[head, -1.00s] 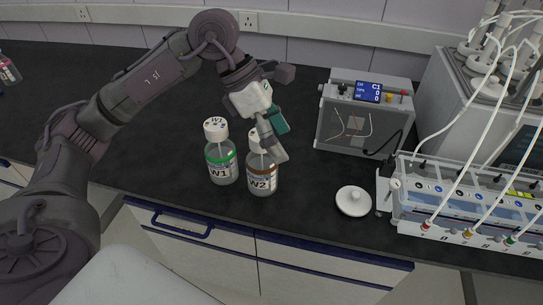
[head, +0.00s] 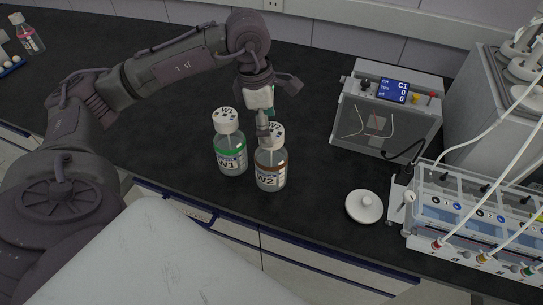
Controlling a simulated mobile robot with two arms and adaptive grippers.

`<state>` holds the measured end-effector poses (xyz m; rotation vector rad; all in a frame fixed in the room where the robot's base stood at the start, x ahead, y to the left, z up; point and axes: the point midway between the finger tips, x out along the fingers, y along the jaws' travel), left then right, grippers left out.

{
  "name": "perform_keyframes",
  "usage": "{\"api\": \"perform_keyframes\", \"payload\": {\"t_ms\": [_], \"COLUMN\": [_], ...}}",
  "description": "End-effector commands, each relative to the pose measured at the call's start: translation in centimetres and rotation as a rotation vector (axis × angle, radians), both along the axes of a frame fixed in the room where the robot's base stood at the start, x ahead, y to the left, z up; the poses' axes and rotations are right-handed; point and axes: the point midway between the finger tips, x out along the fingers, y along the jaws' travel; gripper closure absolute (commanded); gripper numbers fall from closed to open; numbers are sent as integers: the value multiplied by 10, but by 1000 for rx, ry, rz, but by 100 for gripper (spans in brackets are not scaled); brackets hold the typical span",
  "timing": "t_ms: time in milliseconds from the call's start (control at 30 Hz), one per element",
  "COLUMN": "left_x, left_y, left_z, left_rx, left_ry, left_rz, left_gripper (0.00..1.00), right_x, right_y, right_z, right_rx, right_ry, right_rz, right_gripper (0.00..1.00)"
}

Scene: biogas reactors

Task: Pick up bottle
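Two clear glass bottles with white caps stand upright side by side on the dark bench in the head view. Bottle W1 (head: 230,155) has a green band, and bottle W2 (head: 270,170), just right of it, has a brown band. My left gripper (head: 265,130) points down at the cap of W2 and hides part of it. One grey finger shows in front of the cap, and a bit of teal shows behind it. I cannot tell whether the fingers touch the cap or are closed. My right gripper is out of view.
A white round lid (head: 364,206) lies right of the bottles. A box device with a blue display (head: 394,91) stands behind it, and a rack of tubed vessels (head: 470,215) is at the right. A pink-labelled bottle (head: 27,36) is far left. The bench's left-middle is clear.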

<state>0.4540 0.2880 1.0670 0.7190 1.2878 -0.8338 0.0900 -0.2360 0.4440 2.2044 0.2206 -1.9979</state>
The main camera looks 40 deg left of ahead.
Motion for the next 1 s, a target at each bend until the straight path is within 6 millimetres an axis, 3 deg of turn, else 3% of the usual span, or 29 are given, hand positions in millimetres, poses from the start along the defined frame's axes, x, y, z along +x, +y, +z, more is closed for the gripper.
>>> {"api": "perform_keyframes", "payload": {"t_ms": [100,300,567,1000], "left_x": [3,6,7,7], "left_y": [-3,-5,-6,-5], "left_z": [-14,-40,-44,-44], "left_rx": [-2,0,-1,-1], "left_ry": [7,4,1,1], "left_rz": [0,-1,0,0], "left_gripper": [12,12,12,84], "right_x": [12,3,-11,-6], "right_y": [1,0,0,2], "right_z": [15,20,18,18], "right_rx": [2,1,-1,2], "right_ry": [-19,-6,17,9], "right_rz": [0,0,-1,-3], "right_gripper": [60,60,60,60]}}
